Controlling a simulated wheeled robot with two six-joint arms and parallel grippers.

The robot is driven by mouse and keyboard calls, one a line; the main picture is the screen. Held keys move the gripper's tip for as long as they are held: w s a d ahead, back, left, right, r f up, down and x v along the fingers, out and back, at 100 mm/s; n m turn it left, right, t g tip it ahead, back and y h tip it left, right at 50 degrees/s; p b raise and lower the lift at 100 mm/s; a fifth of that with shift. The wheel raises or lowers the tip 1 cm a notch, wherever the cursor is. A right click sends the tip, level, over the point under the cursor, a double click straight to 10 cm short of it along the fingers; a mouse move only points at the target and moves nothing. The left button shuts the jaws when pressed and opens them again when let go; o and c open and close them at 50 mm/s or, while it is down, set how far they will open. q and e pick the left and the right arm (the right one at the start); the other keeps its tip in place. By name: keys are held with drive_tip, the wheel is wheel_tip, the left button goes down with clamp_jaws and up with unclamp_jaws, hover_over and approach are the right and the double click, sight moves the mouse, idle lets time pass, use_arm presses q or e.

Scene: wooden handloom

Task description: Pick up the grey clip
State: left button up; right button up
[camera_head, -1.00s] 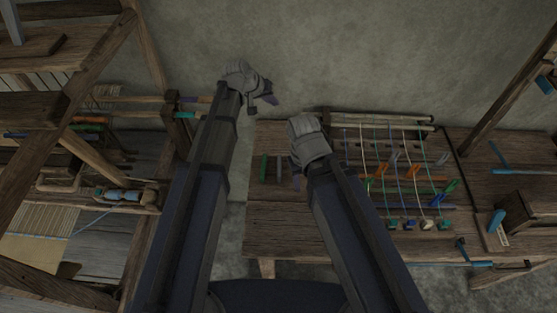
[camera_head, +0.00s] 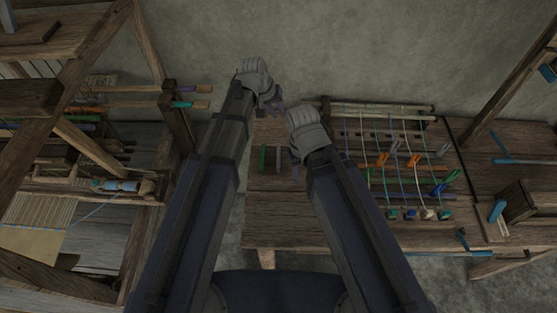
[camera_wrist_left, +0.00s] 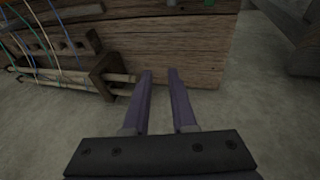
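A small upright grey piece (camera_head: 278,160) lies on the wooden table beside a green one (camera_head: 263,158); I cannot tell if it is the grey clip. Pale grey clips also show among the strung threads, one near the middle (camera_head: 396,148) and one at the right (camera_head: 443,150). My left gripper (camera_head: 277,108) is above the table's far left edge, beyond the loose grey piece. In the left wrist view its purple fingers (camera_wrist_left: 160,76) are apart with nothing between them. My right gripper (camera_head: 295,168) hangs just right of the loose grey piece; its fingers are mostly hidden.
A threaded rack (camera_head: 382,108) with orange, blue and green clips fills the table's middle. A wooden loom (camera_head: 150,200) stands at the left. A wooden box (camera_head: 530,200) is at the right. The table's front left (camera_head: 280,215) is bare.

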sight(278, 156)
use_arm(q)
drive_tip(key=o, duration=0.4)
drive_tip(key=s+f+y, duration=0.1)
drive_tip(key=s, duration=0.2)
drive_tip(key=s+f+g+y, duration=0.1)
drive_tip(key=s, duration=0.2)
drive_tip(key=s+f+g+y+b, duration=0.1)
drive_tip(key=s, duration=0.3)
drive_tip(key=shift+d+f, duration=0.2)
drive_tip(key=shift+d, duration=0.05)
drive_tip(key=shift+s+a+g, duration=0.1)
drive_tip(key=shift+s+g, duration=0.05)
drive_tip(key=shift+g, duration=0.15)
drive_tip(key=shift+f+b, duration=1.3)
drive_tip(key=shift+b, duration=0.05)
use_arm(e)
drive_tip(key=shift+f, duration=2.2)
use_arm(q)
drive_tip(key=shift+f, duration=0.1)
use_arm(e)
drive_tip(key=shift+f, duration=0.15)
use_arm(q)
drive_tip(key=f+b, duration=0.5)
drive_tip(key=shift+w, duration=0.2)
use_arm(e)
wheel_tip(278, 156, down, 5)
drive_tip(key=shift+r, duration=0.1)
